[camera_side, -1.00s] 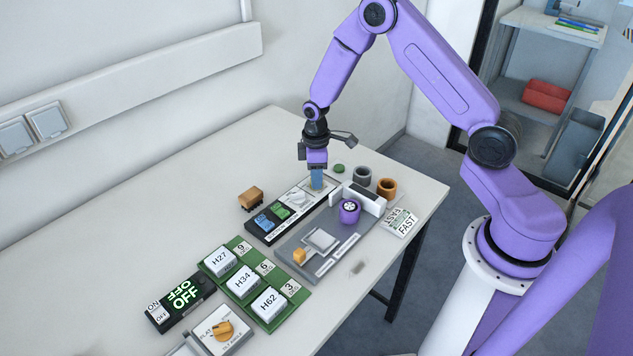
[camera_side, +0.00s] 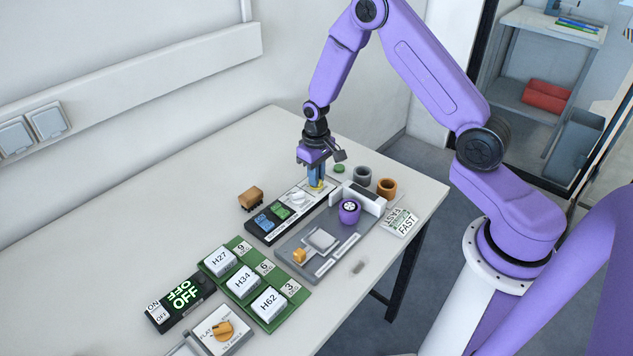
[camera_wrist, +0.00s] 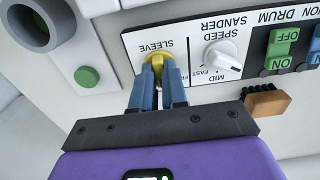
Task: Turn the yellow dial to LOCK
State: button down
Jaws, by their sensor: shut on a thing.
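The yellow dial (camera_wrist: 156,59) sits on the white panel part marked SLEEVE (camera_wrist: 150,43), at the end of the black control box. My gripper (camera_wrist: 159,72) is shut on the yellow dial, its blue fingers on both sides of it. In the side view my gripper (camera_side: 316,184) points down at the far end of the box, and a little yellow (camera_side: 318,187) shows at its fingertips. The dial's pointer and any LOCK mark are hidden or too small to read.
A green button (camera_wrist: 87,77), a grey ring (camera_side: 362,174) and an orange ring (camera_side: 386,187) stand nearby.

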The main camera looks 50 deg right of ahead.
jog(key=m, duration=0.3)
jog(key=shift+m, duration=0.3)
jog(key=m, duration=0.4)
jog(key=c, duration=1.3)
grip_release()
jog(key=shift+m, duration=0.3)
jog(key=shift+r, duration=3.5)
